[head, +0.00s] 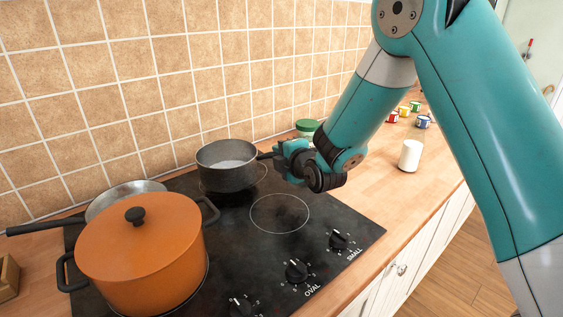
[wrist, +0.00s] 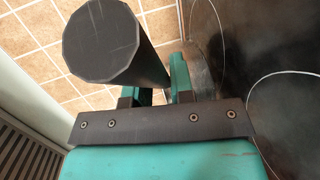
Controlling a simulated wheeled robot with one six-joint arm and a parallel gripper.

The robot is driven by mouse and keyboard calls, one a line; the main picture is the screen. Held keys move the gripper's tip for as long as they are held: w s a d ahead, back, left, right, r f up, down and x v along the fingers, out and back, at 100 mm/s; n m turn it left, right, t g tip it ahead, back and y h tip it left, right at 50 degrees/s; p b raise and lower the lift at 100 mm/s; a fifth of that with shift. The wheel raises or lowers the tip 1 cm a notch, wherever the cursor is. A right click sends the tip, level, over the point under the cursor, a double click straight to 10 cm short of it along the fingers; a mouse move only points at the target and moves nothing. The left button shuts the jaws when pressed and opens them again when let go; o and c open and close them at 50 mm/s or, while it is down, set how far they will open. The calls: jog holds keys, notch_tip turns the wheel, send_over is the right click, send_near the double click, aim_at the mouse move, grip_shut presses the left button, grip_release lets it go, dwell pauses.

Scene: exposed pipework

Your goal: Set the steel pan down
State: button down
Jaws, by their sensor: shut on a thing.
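The steel pan (head: 227,168), a grey saucepan with a dark handle, is at the back right of the black hob in the head view. Its base is over the back ring, with part of the ring line showing to its right. I cannot tell whether the base touches the glass. My gripper (head: 284,157) is to the right of the pan and shut on its handle. In the wrist view the handle's dark end (wrist: 104,44) sticks up beside my gripper (wrist: 165,88). The pan looks about level. The bowl is out of the wrist view.
An orange pot (head: 140,255) with a lid fills the front left of the hob (head: 240,235), before a shallow pan (head: 128,190). The front right ring is bare. A green-lidded jar (head: 307,127), a white cylinder (head: 410,156) and small coloured mugs (head: 404,111) stand on the counter.

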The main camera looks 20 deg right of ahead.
jog(key=shift+f, duration=1.35)
jog(key=c, duration=1)
grip_release()
jog(key=shift+r, duration=0.1)
